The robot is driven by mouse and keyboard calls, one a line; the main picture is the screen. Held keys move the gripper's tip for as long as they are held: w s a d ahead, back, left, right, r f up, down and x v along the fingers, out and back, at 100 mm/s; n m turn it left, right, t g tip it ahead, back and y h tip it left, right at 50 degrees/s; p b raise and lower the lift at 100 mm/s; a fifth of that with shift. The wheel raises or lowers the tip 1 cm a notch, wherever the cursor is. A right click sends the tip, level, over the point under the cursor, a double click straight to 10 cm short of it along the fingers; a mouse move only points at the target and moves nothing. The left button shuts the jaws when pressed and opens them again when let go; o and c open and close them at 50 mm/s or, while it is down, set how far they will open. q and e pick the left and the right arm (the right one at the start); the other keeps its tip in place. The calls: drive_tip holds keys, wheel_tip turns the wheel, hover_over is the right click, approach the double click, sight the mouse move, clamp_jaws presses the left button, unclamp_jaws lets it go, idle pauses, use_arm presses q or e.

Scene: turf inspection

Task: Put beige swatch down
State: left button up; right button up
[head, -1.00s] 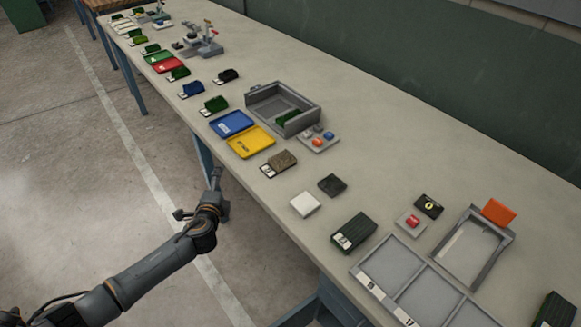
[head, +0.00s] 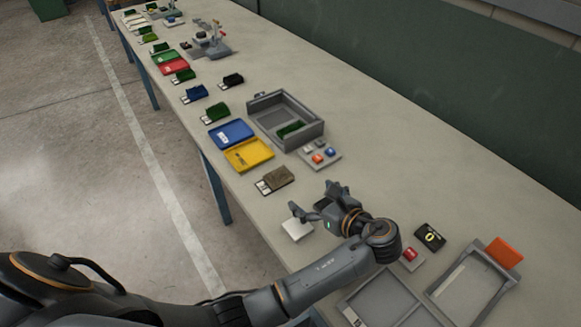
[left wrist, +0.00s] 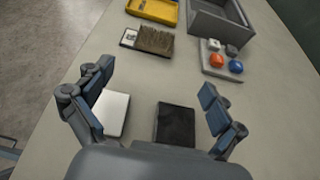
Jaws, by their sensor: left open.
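The beige swatch, brownish tan turf with a white label end (head: 275,180), lies flat on the table in front of the yellow tray. It also shows near the top of the left wrist view (left wrist: 149,40). My left gripper (head: 317,201) is open and empty, over the table nearer to me than the swatch and apart from it. In the left wrist view its spread fingers (left wrist: 155,80) frame a white square block (left wrist: 112,112) and a black square block (left wrist: 176,124). My right gripper is not in view.
A yellow tray (head: 249,155) and a blue tray (head: 231,133) lie beyond the swatch. A grey bin (head: 261,120) and a button panel (head: 319,156) stand to their right. A compartment tray (head: 383,290) and a grey frame (head: 486,285) are at the near end.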

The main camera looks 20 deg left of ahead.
use_arm(q)
drive_tip(key=shift+x, duration=0.9)
approach(280, 177)
drive_tip(key=x, duration=0.3)
drive_tip(key=shift+w+a+f+p, duration=0.1)
drive_tip(key=shift+w+f+p, duration=0.1)
drive_tip(key=shift+w+p, duration=0.1)
drive_tip(key=shift+w+a+f, duration=0.1)
drive_tip(key=shift+a, duration=0.05)
drive_tip(key=a, duration=0.1)
drive_tip(key=w+a+p, duration=0.1)
drive_tip(key=shift+a+f, duration=0.25)
drive_tip(key=shift+a, duration=0.05)
drive_tip(key=shift+x, duration=1.15)
drive_tip(key=shift+f, duration=0.2)
drive_tip(key=c, duration=0.9)
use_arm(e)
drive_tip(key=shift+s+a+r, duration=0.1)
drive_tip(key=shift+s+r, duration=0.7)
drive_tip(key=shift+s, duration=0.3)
